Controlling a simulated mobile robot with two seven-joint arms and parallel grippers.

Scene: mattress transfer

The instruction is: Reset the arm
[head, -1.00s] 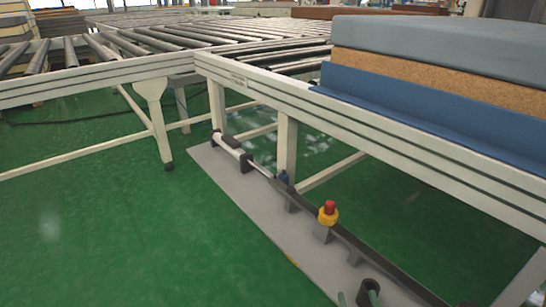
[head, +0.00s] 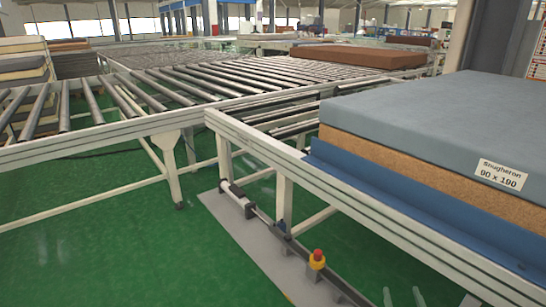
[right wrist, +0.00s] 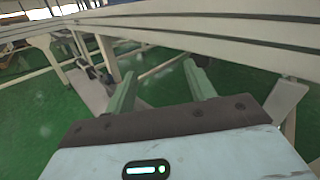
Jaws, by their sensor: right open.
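My right gripper (head: 402,297) shows only as two pale fingertips at the bottom edge of the head view. In the right wrist view its two green fingers (right wrist: 162,85) stand wide apart with nothing between them. They point towards the cream conveyor frame (right wrist: 200,22), with green floor and a grey base strip beyond. My left gripper is not in view. A blue-grey mattress (head: 425,115) with a brown cork-like layer lies on a blue sheet on the near conveyor (head: 228,122) at the right. Its label reads "90 x 190".
A roller conveyor (head: 165,95) runs across the left and middle. A brown mattress (head: 345,57) lies farther back on rollers. A red and yellow emergency button (head: 317,259) stands on the grey floor strip (head: 232,222). The green floor (head: 90,250) at the left is clear.

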